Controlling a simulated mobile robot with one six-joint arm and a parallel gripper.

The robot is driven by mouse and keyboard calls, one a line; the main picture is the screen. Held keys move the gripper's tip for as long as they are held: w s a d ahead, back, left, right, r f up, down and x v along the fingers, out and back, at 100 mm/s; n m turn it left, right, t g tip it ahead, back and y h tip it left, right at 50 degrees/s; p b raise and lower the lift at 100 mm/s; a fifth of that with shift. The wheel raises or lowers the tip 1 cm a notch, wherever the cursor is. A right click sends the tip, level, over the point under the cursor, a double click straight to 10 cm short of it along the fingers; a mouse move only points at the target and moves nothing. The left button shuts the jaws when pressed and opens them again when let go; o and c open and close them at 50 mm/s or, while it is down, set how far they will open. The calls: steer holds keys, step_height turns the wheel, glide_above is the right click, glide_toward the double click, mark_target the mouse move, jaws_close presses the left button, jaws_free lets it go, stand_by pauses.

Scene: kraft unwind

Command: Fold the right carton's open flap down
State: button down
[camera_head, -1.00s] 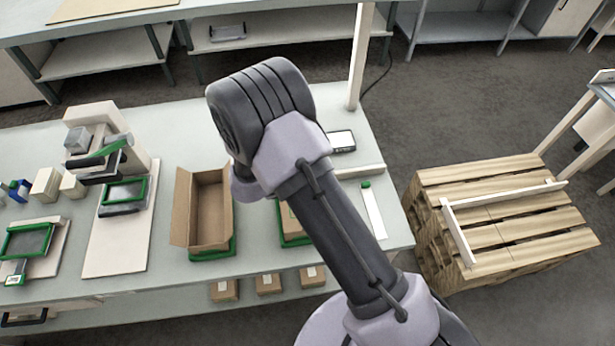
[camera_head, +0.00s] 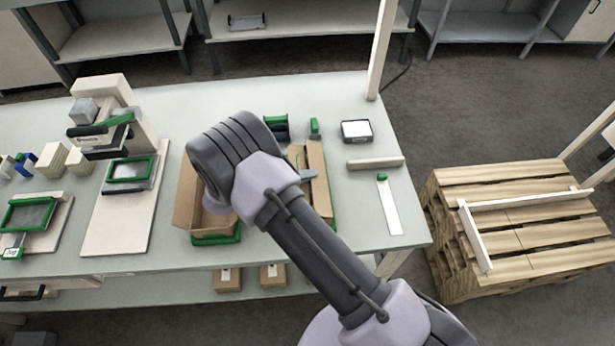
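The right carton (camera_head: 319,180) is brown cardboard and stands on the bench, right of my arm. My arm's grey links cover its left and lower part. A tall cardboard panel shows on its right side; I cannot tell whether this is the open flap or a wall. The left carton (camera_head: 186,196) stands open on a green-edged base, left of my arm, partly covered by it. A flap leans outward on its left side. My gripper is not in view; the arm's large dark joint is in front of the space between the cartons.
Behind the cartons are green-and-dark holders (camera_head: 276,127) and a black-rimmed square device (camera_head: 356,132). A pale bar (camera_head: 375,163) and white strip (camera_head: 389,207) lie to the right. A pale post (camera_head: 381,50) rises at the bench's back edge. A wooden pallet stack (camera_head: 510,230) stands right of the bench.

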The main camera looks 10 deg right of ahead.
stand_by(0.4)
steer(key=c, duration=1.6)
jaws_free()
steer(key=shift+c, duration=0.2)
